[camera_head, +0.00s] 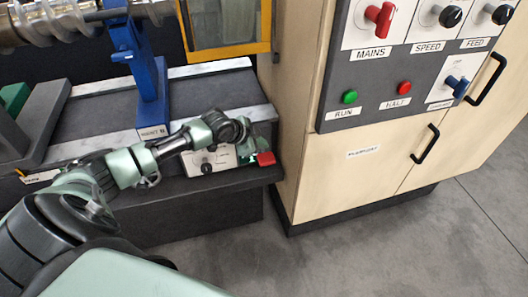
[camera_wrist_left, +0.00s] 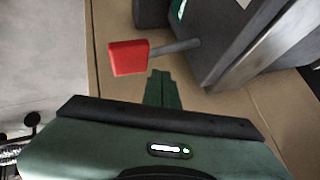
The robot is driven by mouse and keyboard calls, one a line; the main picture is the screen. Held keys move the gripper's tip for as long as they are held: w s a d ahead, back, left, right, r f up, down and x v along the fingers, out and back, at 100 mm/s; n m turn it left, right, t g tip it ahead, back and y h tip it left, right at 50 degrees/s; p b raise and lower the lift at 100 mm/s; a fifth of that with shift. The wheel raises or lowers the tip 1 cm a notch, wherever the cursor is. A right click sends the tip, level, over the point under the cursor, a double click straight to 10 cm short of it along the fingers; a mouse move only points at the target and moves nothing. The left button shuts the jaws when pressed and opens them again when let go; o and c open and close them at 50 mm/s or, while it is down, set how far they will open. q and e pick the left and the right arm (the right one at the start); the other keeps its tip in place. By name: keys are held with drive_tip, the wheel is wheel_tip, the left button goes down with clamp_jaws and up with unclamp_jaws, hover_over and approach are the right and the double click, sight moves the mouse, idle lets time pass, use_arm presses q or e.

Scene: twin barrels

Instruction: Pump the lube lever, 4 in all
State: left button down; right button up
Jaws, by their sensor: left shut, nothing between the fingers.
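The lube lever has a red handle (camera_head: 265,158) at the front right corner of the dark machine bed. In the left wrist view the red handle (camera_wrist_left: 128,57) sits on a grey rod (camera_wrist_left: 175,48) that runs to a dark block. My left gripper (camera_head: 247,153) is shut and empty, close to the handle in the head view. In the left wrist view the closed fingertips (camera_wrist_left: 161,76) are below and right of the red handle, with a visible gap in the picture. Whether they touch the rod cannot be told. My right gripper is not in view.
A white plate with a black dial (camera_head: 208,167) is beside the lever. A wooden cabinet (camera_head: 350,170) with switches and handles stands close to the right. A blue upright (camera_head: 148,75) rises from the bed (camera_head: 100,115). Grey floor (camera_head: 350,255) is clear in front.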

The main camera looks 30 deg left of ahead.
use_arm(q)
drive_tip(key=shift+f, duration=0.1)
idle(0.3)
drive_tip(key=shift+f, duration=0.3)
drive_tip(key=shift+f, duration=0.1)
drive_tip(key=shift+s+d+f+b, duration=0.15)
drive_tip(key=shift+f+b, duration=0.2)
drive_tip(key=shift+f, duration=0.35)
drive_tip(key=shift+s+d+f+b, duration=0.1)
drive_tip(key=shift+f+b, duration=0.2)
drive_tip(key=shift+f, duration=0.4)
idle(1.5)
drive_tip(key=shift+w+a+r+p, duration=0.1)
drive_tip(key=shift+a+r+p, duration=0.05)
drive_tip(key=shift+r+p, duration=0.8)
drive_tip(key=shift+w+a+r+p, duration=0.1)
drive_tip(key=shift+r+p, duration=0.75)
drive_tip(key=shift+r, duration=0.15)
wheel_tip(320, 180, up, 5)
drive_tip(key=p, duration=0.4)
hover_over(263, 153)
drive_tip(key=a, duration=0.1)
drive_tip(key=shift+w+a, duration=0.1)
drive_tip(key=shift+w, duration=0.1)
